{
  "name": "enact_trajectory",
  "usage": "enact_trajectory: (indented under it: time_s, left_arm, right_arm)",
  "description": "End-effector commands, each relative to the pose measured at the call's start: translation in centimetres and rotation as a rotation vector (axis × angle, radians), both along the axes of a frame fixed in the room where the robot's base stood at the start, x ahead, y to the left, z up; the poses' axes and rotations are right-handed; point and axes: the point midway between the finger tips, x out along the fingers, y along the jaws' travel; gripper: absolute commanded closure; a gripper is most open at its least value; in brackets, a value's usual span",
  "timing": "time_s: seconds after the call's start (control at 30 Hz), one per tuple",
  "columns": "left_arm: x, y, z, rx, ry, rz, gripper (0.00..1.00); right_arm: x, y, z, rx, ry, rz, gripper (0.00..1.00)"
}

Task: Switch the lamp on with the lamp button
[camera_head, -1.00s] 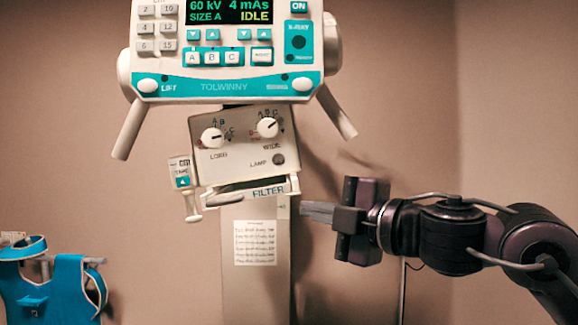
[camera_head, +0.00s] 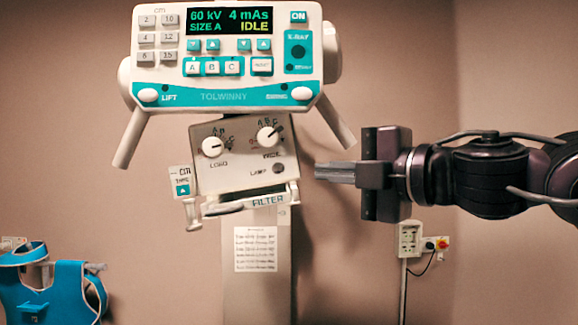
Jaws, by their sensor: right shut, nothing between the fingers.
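The lamp button (camera_head: 279,168) is a small dark round button beside the LAMP label, at the lower right of the white collimator box (camera_head: 243,155). My right gripper (camera_head: 318,173) comes in from the right, level with the button, its fingers pointing left. It is shut and empty. In the picture its fingertips are a short way right of the button and the box's right edge, apart from the button; the depth between them is hard to tell. My left gripper is not in view.
The control panel (camera_head: 224,97) with a handle on each side sits above the box. Two white knobs, the left knob (camera_head: 213,146) and right knob (camera_head: 268,136), are above the button. A FILTER slot (camera_head: 267,201) is below. A blue apron (camera_head: 45,285) hangs at lower left; a wall socket (camera_head: 410,239) is at right.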

Motion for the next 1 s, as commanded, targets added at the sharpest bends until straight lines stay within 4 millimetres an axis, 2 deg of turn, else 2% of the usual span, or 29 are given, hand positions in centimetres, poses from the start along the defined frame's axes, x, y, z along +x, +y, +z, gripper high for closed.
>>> enact_trajectory:
  time_s: [0.03,0.4,0.5,0.63,1.0]
  left_arm:
    - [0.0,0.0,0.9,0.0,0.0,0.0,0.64]
    - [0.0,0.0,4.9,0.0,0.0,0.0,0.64]
    - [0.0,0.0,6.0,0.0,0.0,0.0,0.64]
    - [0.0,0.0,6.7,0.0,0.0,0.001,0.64]
    - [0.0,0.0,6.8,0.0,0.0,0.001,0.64]
  right_arm:
    - [0.6,0.8,0.3,-0.002,0.004,0.004,1.0]
    - [6.1,6.3,0.5,-0.001,0.004,0.002,1.0]
    - [7.9,5.9,0.5,0.0,0.004,-0.001,1.0]
    - [9.2,5.9,0.3,0.0,0.003,-0.001,1.0]
    - [9.9,5.9,0.0,0.0,0.0,0.001,1.0]
